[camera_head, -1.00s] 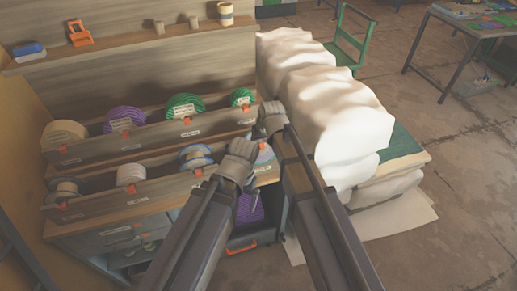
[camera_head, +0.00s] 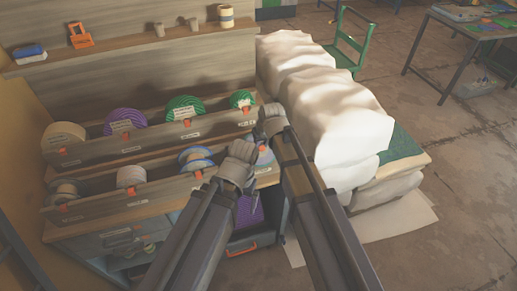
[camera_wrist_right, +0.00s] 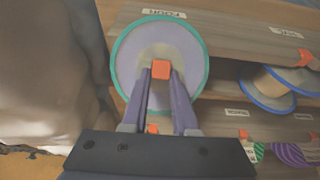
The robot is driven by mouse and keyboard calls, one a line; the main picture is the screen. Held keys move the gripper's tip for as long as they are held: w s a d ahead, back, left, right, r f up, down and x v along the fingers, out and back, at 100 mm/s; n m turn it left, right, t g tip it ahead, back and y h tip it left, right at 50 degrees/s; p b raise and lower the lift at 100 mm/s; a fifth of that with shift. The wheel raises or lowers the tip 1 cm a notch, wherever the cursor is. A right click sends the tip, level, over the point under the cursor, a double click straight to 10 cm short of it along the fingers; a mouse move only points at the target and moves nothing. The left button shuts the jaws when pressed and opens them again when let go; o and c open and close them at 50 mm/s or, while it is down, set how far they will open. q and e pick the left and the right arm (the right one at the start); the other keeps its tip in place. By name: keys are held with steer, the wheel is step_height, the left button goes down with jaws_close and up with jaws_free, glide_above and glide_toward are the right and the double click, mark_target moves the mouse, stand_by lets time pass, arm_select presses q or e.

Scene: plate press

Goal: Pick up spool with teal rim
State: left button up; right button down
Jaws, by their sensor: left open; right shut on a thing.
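The spool with the teal rim (camera_wrist_right: 190,45) fills the upper middle of the right wrist view, its pale lilac face towards the camera. In the head view a small part of it (camera_head: 264,156) shows below my right gripper (camera_head: 268,122). The right gripper's fingers (camera_wrist_right: 161,75) are shut on the spool at its middle, where an orange block shows between the tips. I cannot tell whether the spool is clear of the rack. My left gripper (camera_head: 240,157) is open and empty, just left of the spool, in front of the lower rack row.
The wooden rack (camera_head: 130,208) holds other spools: a blue-rimmed one (camera_head: 195,154), a purple one (camera_head: 124,116) and a large green one (camera_head: 184,104). White wrapped bundles (camera_head: 345,125) stand close on the right. Open floor (camera_head: 450,190) lies beyond them.

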steer(key=shift+r, duration=0.1)
stand_by(0.8)
step_height(320, 180, up, 10)
steer(key=p, duration=1)
